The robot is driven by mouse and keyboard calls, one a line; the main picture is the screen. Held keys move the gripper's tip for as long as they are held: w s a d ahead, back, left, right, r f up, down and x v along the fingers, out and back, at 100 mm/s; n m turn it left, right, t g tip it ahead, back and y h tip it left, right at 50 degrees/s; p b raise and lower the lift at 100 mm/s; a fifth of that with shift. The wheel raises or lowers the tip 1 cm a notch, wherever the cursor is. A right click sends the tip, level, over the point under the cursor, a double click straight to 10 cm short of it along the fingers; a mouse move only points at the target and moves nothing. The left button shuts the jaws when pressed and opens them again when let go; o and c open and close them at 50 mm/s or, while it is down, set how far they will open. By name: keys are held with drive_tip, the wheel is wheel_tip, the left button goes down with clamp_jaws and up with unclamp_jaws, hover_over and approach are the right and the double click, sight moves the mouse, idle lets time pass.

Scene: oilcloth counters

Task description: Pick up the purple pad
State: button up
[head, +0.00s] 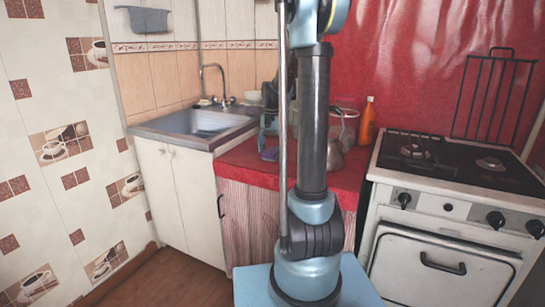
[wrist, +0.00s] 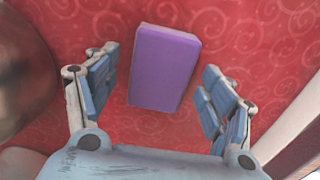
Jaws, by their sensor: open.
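The purple pad (wrist: 163,68) is a flat rectangular block lying on the red patterned oilcloth (wrist: 250,45). In the wrist view it lies between and beyond the two fingers of my gripper (wrist: 158,84), which is open and empty. The fingers stand apart from the pad on its left and right.
A rounded brownish object (wrist: 22,75) stands close by the left finger in the wrist view. In the head view, a kettle (head: 331,158), an orange bottle (head: 367,122) and a clear container (head: 345,124) stand right of my arm. The sink (head: 205,124) is left, the stove (head: 450,185) right.

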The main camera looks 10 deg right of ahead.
sight(272, 150)
drive_tip(key=shift+f, duration=0.65)
drive_tip(key=shift+c, duration=0.2)
drive_tip(key=c, duration=0.8)
drive_tip(key=shift+c, duration=0.2)
drive_tip(key=shift+r, duration=0.15)
wheel_tip(272, 150, up, 10)
drive_tip(key=shift+f, duration=0.1)
drive_tip(key=shift+c, duration=0.8)
